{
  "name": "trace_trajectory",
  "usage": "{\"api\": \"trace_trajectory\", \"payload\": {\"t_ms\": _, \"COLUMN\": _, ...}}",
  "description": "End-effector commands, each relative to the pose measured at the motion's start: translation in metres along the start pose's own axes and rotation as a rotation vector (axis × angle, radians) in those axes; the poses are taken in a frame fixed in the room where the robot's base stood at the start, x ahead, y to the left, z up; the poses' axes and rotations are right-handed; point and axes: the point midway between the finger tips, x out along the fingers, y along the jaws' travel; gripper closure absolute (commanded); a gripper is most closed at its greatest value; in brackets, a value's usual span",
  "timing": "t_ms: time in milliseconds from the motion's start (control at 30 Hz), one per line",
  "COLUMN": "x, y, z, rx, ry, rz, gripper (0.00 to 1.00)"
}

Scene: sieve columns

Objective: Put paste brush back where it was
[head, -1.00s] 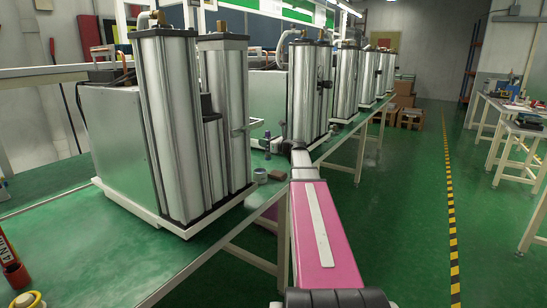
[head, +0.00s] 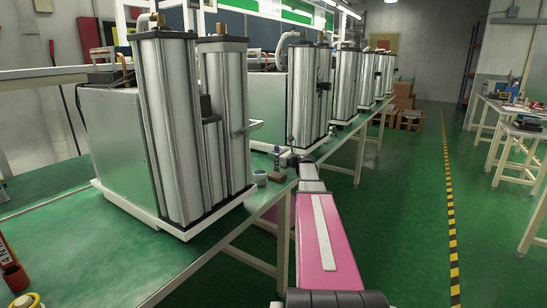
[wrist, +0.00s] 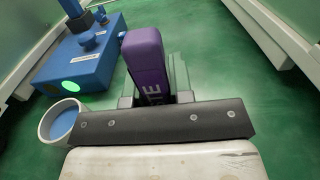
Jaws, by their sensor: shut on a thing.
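The paste brush shows in the wrist view as an upright purple block (wrist: 147,62) with pale letters on its side. My gripper (wrist: 152,92) is shut on it, with one finger on either side. In the head view my gripper (head: 287,160) is over the table near its right edge, beside the big metal columns. The brush (head: 276,155) is a small dark purple shape left of it there. Its lower end is hidden or too small to see, so I cannot tell whether it touches the table.
A blue box (wrist: 78,66) is behind the roll. Metal columns (head: 175,130) stand left on a white tray (head: 205,228).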

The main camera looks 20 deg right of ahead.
Motion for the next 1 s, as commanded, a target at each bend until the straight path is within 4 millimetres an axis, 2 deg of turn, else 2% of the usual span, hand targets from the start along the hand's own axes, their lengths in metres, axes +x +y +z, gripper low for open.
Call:
{"api": "trace_trajectory", "payload": {"t_ms": 133, "x": 0.0, "y": 0.0, "z": -0.002, "rx": 0.001, "ry": 0.0, "rz": 0.0, "gripper": 1.0}}
{"api": "trace_trajectory", "payload": {"t_ms": 167, "x": 0.0, "y": 0.0, "z": -0.003, "rx": 0.0, "ry": 0.0, "rz": 0.0, "gripper": 0.76}}
{"api": "trace_trajectory", "payload": {"t_ms": 233, "x": 0.0, "y": 0.0, "z": -0.002, "rx": 0.0, "ry": 0.0, "rz": 0.0, "gripper": 0.54}}
{"api": "trace_trajectory", "payload": {"t_ms": 567, "x": 0.0, "y": 0.0, "z": 0.0, "rx": 0.0, "ry": 0.0, "rz": 0.0, "gripper": 0.54}}
{"api": "trace_trajectory", "payload": {"t_ms": 667, "x": -0.007, "y": 0.001, "z": 0.001, "rx": 0.0, "ry": 0.0, "rz": -0.001, "gripper": 0.54}}
{"api": "trace_trajectory", "payload": {"t_ms": 767, "x": -0.022, "y": 0.001, "z": 0.0, "rx": 0.0, "ry": 0.0, "rz": -0.002, "gripper": 0.54}}
{"api": "trace_trajectory", "payload": {"t_ms": 1000, "x": -0.071, "y": 0.001, "z": 0.0, "rx": 0.0, "ry": 0.0, "rz": -0.003, "gripper": 0.54}}
